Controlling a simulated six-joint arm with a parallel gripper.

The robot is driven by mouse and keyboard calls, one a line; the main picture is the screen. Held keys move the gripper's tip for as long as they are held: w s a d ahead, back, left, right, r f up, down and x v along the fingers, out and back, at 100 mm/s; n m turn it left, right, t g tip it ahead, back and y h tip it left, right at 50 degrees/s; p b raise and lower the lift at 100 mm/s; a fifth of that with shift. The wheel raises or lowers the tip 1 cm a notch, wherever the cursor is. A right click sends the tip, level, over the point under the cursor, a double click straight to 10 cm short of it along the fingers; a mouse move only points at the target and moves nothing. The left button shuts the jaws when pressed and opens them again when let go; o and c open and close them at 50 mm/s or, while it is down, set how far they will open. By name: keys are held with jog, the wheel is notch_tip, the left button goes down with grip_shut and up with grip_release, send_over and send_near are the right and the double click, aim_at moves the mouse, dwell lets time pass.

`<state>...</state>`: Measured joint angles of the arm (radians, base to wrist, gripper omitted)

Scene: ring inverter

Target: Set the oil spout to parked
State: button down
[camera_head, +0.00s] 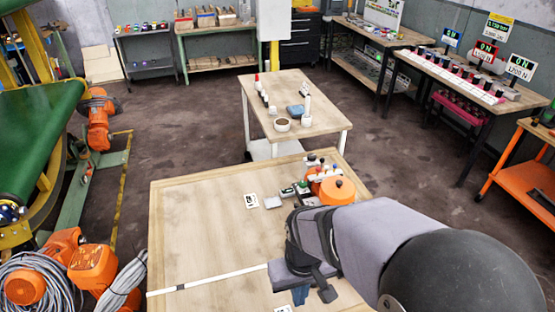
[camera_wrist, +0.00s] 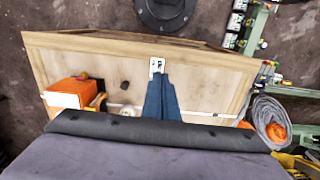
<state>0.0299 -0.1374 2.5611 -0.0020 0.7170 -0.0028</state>
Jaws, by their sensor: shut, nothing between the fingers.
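An orange machine (camera_head: 335,190) with a round top and a small knob stands at the right far part of the wooden table (camera_head: 200,230). Small upright parts with dark, red and blue tops (camera_head: 318,162) stand at its back. I cannot tell which part is the oil spout. My gripper (camera_head: 300,296) is shut and empty, low over the table in front of the machine and apart from it. In the wrist view its blue fingers (camera_wrist: 168,92) are together, pointing at a white marked card. My arm hides part of the table's right side.
Small grey and green blocks (camera_head: 288,193) lie left of the machine, near a white marked card (camera_head: 251,201). A white strip (camera_head: 215,277) crosses the table's front. A second table (camera_head: 325,110) with cups and bottles stands behind. The table's left half is clear.

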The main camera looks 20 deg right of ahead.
jog(key=s+d+f+m+g+b, duration=0.25)
jog(key=d+f+b, duration=0.2)
jog(key=f, duration=0.35)
jog(key=w+d+f+m+t+y+b, duration=0.25)
jog(key=w+d+f+m+b, duration=0.35)
jog(key=w+d, duration=0.4)
jog(key=w+d+r+n+t, duration=0.1)
jog(key=w+d+r+t, duration=0.1)
jog(key=w, duration=0.4)
jog(key=w+d+r+n+t, duration=0.2)
jog(key=w+d+r, duration=0.1)
jog(key=w+r, duration=0.2)
jog(key=w+d+r+n+t, duration=0.1)
jog(key=w+d+r+t, duration=0.1)
jog(key=w, duration=0.6)
jog(key=shift+w+d+r+n+t+p, duration=0.2)
jog(key=shift+d+r+n+t+p, duration=0.15)
jog(key=shift+r, duration=0.45)
jog(key=shift+a+y, duration=0.1)
jog(key=shift+y, duration=0.15)
